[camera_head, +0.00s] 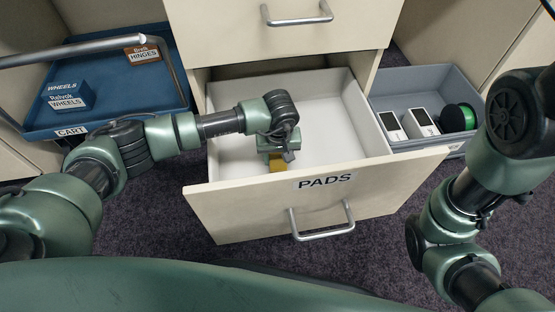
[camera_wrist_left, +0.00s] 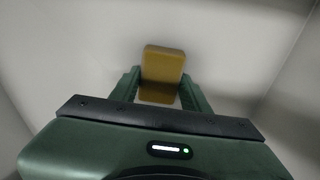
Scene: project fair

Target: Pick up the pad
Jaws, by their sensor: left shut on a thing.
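The pad is a yellow-brown block with rounded edges (camera_wrist_left: 162,66), seen between the two fingers of my left gripper (camera_wrist_left: 160,92) in the left wrist view. The gripper is shut on it. In the head view the left gripper (camera_head: 279,158) is inside the open drawer marked PADS (camera_head: 345,181), and a small part of the pad (camera_head: 276,166) shows below it. I cannot tell whether the pad touches the drawer floor. My right arm shows at the right edge of the head view, but its gripper is out of view.
A blue cart (camera_head: 115,112) at the left holds a WHEELS box (camera_head: 66,96) and a HINGES box (camera_head: 143,54). A grey bin (camera_head: 389,104) at the right holds white devices and a black-and-green spool (camera_head: 457,118). A closed drawer (camera_head: 270,45) is above the open one.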

